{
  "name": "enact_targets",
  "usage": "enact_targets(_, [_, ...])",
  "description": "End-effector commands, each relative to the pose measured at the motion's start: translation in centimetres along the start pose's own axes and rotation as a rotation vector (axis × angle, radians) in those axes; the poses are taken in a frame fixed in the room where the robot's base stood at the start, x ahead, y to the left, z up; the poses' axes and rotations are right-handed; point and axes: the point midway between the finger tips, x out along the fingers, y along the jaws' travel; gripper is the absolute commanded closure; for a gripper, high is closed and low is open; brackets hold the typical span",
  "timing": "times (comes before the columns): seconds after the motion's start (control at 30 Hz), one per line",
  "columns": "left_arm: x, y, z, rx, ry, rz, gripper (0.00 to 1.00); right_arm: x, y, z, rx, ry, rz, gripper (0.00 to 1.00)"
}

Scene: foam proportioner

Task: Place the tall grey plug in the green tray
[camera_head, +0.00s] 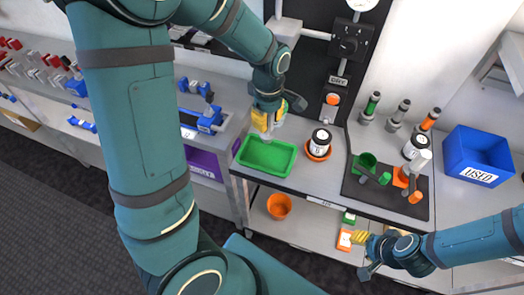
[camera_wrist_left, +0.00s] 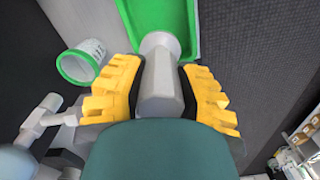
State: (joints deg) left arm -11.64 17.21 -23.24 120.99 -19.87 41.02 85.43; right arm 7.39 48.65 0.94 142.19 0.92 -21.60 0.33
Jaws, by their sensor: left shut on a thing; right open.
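The green tray (camera_head: 267,156) lies at the left end of the middle bench and looks empty in the head view. My left gripper (camera_head: 267,126) is at the tray's far edge, pointing down. In the left wrist view this gripper (camera_wrist_left: 162,92) is shut on the tall grey plug (camera_wrist_left: 159,82), with yellow fingers on both sides. The plug's wide round end points toward the green tray (camera_wrist_left: 165,14) and overlaps it in that view. I cannot tell whether they touch. My right gripper (camera_head: 364,252) is open and empty, low in front of the bench.
A white jar in an orange dish (camera_head: 318,150) stands right of the tray. A dark mat (camera_head: 384,200) holds green and orange fittings. A blue bin (camera_head: 478,157) is at the right. An orange bowl (camera_head: 279,206) sits on the lower shelf. Several plugs stand behind the mat.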

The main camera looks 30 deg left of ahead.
Motion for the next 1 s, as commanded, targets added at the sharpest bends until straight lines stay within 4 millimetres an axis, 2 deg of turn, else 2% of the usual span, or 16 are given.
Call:
enact_targets(0.03, [1.2, -0.1, 0.0, 0.0, 0.0, -0.006, 1.0, 0.3, 0.1, 0.0, 0.0, 0.0, 0.001, 0.53])
enact_targets(0.2, [4.1, -0.1, 0.0, -0.001, -0.001, -0.005, 1.0, 0.8, 0.3, 0.2, 0.0, -0.002, 0.001, 0.53])
enact_targets(0.47, [6.1, -0.1, 0.0, 0.0, -0.001, -0.004, 1.0, 1.0, 0.3, 0.3, -0.002, -0.006, 0.0, 0.53])
enact_targets(0.63, [8.5, -0.1, 0.0, 0.0, -0.001, -0.005, 1.0, 1.4, 0.5, 0.5, -0.003, -0.01, 0.0, 0.53])
enact_targets(1.0, [9.1, -0.1, 0.0, 0.0, 0.0, -0.001, 1.0, 1.5, 0.5, 0.6, -0.003, -0.011, 0.0, 0.53])
